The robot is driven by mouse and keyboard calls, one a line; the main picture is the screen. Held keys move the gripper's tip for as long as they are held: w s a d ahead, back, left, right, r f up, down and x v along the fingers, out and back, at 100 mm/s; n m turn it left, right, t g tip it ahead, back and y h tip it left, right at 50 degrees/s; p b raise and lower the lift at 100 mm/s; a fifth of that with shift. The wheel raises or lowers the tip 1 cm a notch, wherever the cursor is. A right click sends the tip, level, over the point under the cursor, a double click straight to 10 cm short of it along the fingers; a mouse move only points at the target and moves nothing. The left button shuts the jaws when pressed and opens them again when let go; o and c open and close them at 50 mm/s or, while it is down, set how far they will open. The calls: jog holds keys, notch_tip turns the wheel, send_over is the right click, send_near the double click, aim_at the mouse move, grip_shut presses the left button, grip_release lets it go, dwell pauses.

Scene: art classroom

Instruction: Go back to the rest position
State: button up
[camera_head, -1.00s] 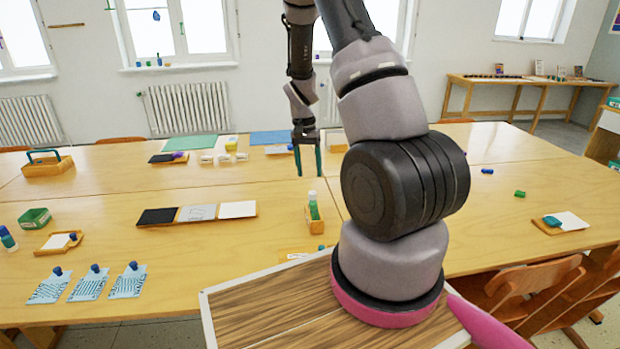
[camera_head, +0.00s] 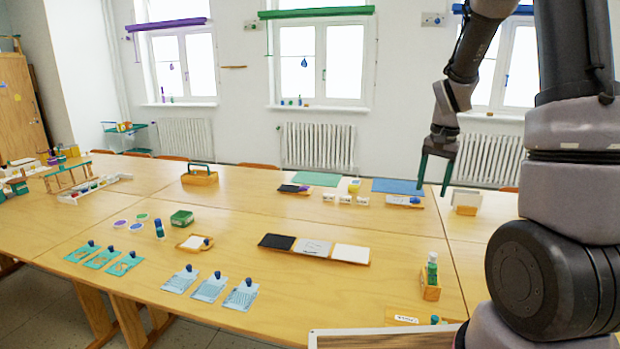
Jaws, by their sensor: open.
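My gripper (camera_head: 435,172) hangs from my arm at the right of the head view, with its two teal fingers pointing down and apart. It is open, and nothing shows between the fingers. It is in the air in front of the far side of the table (camera_head: 300,222). My arm fills the right edge of the view and hides part of the table there.
A green bottle in a wooden holder (camera_head: 430,290) stands below the gripper. A board with black, grey and white squares (camera_head: 313,248) lies mid-table. Blue-knobbed cards (camera_head: 210,287), a green box (camera_head: 181,217) and a wooden carrier (camera_head: 199,178) stand further left.

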jog(key=s+a+r+n+t, duration=0.1)
jog(key=s+a+r+t, duration=0.2)
jog(key=s+r, duration=0.7)
jog(key=s+a+r+n+t+y, duration=0.1)
jog(key=s+a+r+n+t, duration=0.1)
jog(key=s+r, duration=0.8)
jog(key=a+t, duration=0.1)
jog(key=a, duration=0.1)
jog(key=shift+a+r+y, duration=0.3)
jog(key=shift+a+r, duration=0.1)
jog(key=shift+w+d, duration=0.1)
